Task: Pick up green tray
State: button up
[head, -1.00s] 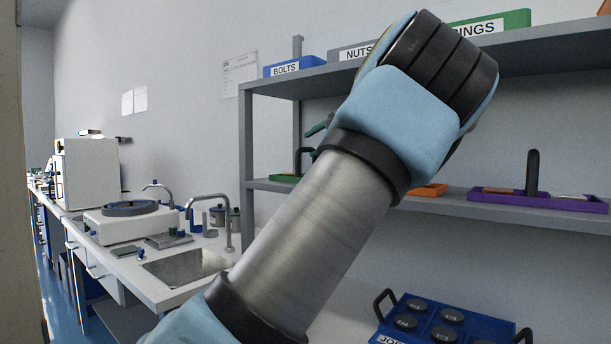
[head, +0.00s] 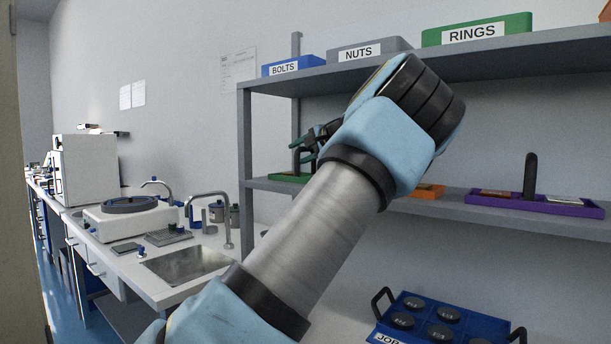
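The green tray (head: 287,178) sits on the middle shelf at its left end, with a dark upright handle (head: 296,158). My arm hides the tray's right part. My gripper (head: 304,148) shows only in part behind my wrist, with dark fingers and greenish tips pointing left. In the picture it is just above the tray, close to the handle. I cannot tell whether it touches the handle or how far apart the fingers are.
A purple tray (head: 560,208) and an orange tray (head: 428,190) share the middle shelf (head: 452,208). Blue BOLTS, grey NUTS and green RINGS bins (head: 476,30) stand on the shelf above. A blue tray (head: 470,335) with round pieces lies on the bench below.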

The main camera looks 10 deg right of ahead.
grip_shut()
dwell(1.1)
